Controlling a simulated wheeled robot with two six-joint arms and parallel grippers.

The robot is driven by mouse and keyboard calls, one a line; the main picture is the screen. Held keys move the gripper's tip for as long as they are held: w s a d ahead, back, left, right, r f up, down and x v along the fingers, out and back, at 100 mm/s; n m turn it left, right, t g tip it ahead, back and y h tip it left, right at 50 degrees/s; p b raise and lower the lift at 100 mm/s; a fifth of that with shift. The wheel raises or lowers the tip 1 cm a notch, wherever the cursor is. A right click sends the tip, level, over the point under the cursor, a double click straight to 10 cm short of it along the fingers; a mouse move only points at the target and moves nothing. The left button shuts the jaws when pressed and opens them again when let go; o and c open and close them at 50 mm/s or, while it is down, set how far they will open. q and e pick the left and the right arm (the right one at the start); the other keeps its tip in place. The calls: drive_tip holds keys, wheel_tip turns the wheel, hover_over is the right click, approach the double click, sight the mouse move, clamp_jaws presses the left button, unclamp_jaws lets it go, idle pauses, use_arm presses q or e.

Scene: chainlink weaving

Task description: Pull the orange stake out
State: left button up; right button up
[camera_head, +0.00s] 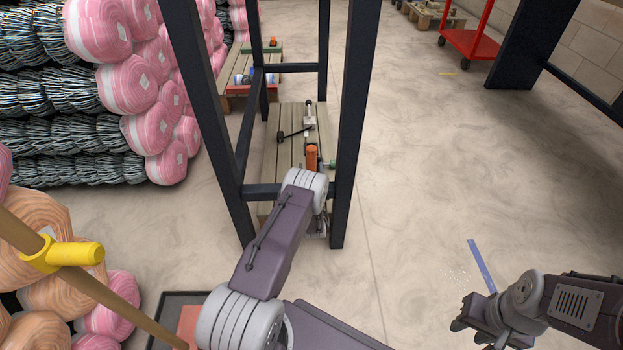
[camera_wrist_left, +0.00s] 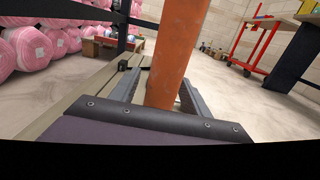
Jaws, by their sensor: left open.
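The orange stake (camera_head: 312,157) stands upright at the near end of a wooden slatted bench, inside a dark metal frame. In the left wrist view the orange stake (camera_wrist_left: 176,52) rises large between the two grey fingers of my left gripper (camera_wrist_left: 165,92). These fingers are spread apart, one on each side of the stake; I cannot tell whether either touches it. In the head view my own left arm hides most of that gripper and the stake's lower part. My right gripper (camera_head: 464,311) is at the lower right over the floor, away from the stake, with nothing visible in it.
Dark posts of the metal frame (camera_head: 352,120) stand on both sides of my left arm. The slatted bench (camera_head: 285,150) carries small tools. Pink rolls (camera_head: 125,85) are stacked at left. A wooden pole with a yellow handle (camera_head: 75,254) is near left. Floor at right is mostly clear.

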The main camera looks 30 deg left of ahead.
use_arm(q)
drive_tip(key=shift+r, duration=0.1)
clamp_jaws()
wheel_tip(320, 180, up, 8)
drive_tip(key=p, duration=0.7)
drive_tip(key=f+p+v, duration=0.1)
drive_tip(key=p+v, duration=0.7)
drive_tip(key=v, duration=1)
drive_tip(key=shift+w+d, duration=0.1)
